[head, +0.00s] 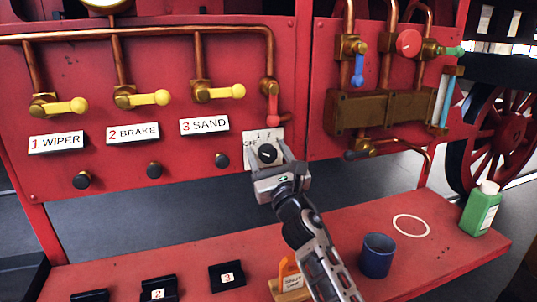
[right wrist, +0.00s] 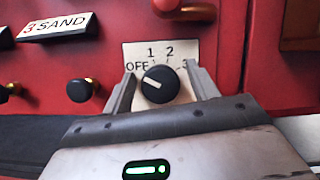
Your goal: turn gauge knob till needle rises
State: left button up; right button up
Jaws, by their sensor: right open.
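A black round knob (head: 267,153) with a white pointer sits on a white plate (head: 249,137) marked OFF, 1, 2, 3. In the right wrist view the knob (right wrist: 160,84) has its white pointer up and left, toward OFF. My right gripper (head: 269,166) is open, with one finger on each side of the knob; it also shows in the right wrist view (right wrist: 160,76). I cannot tell whether the fingers touch it. A brass round fitting (head: 107,3) is cut off at the top edge. No needle is visible. My left gripper is not in view.
Yellow levers stand above the WIPER, BRAKE and SAND labels (head: 205,125). A red lever (head: 272,108) hangs just above the knob plate.

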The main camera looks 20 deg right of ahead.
jog(key=c, duration=1)
